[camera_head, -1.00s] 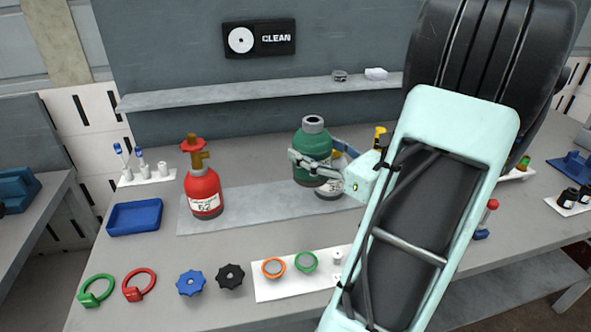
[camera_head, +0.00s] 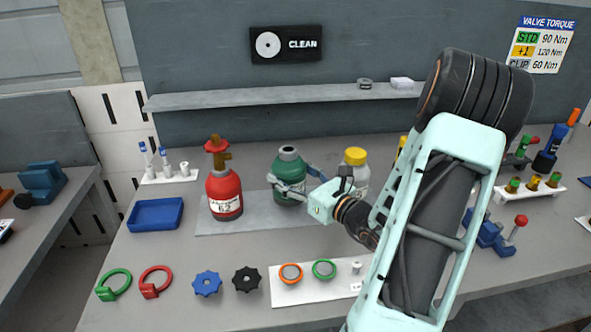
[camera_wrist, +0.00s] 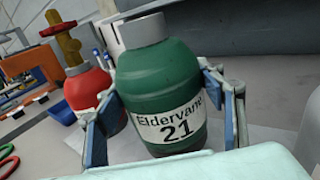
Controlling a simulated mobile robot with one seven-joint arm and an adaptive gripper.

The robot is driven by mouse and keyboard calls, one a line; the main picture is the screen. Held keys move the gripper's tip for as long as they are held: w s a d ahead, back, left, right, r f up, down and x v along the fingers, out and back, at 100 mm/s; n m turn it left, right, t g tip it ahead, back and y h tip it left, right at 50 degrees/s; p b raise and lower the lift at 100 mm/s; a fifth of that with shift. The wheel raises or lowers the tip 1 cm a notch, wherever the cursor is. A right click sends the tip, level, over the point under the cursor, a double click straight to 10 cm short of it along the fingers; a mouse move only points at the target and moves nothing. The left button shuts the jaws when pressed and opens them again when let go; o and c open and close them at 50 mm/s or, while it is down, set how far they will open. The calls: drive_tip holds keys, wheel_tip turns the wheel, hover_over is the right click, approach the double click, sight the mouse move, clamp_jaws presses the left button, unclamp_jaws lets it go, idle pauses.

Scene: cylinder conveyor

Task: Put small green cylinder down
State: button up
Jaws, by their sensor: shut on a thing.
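The small green cylinder (camera_head: 287,177) has a grey collar on top and a white label reading 21, which shows in the wrist view (camera_wrist: 165,80). It is upright at the grey mat (camera_head: 255,222), between the red cylinder and a yellow-topped one. My gripper (camera_head: 287,187) is shut around its body, with one finger on each side in the wrist view (camera_wrist: 165,115). Its base is partly hidden by my gripper in the head view, and I cannot tell for certain whether it touches the mat.
A red cylinder (camera_head: 224,194) with a brass valve stands close on the left. A yellow-topped cylinder (camera_head: 355,158) stands close on the right. A blue tray (camera_head: 155,229), blue and black knobs, and a white plate with rings (camera_head: 320,294) lie nearby.

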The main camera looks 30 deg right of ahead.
drive_tip(key=shift+f, duration=1.2)
drive_tip(key=shift+f, duration=0.2)
drive_tip(key=o, duration=2.1)
drive_tip(key=shift+s, duration=0.1)
drive_tip(key=shift+c, duration=0.2)
drive_tip(key=shift+r, duration=0.1)
drive_tip(key=s, duration=0.4)
drive_tip(key=s+d, duration=0.1)
drive_tip(key=s, duration=0.7)
drive_tip(key=shift+d+b, duration=0.35)
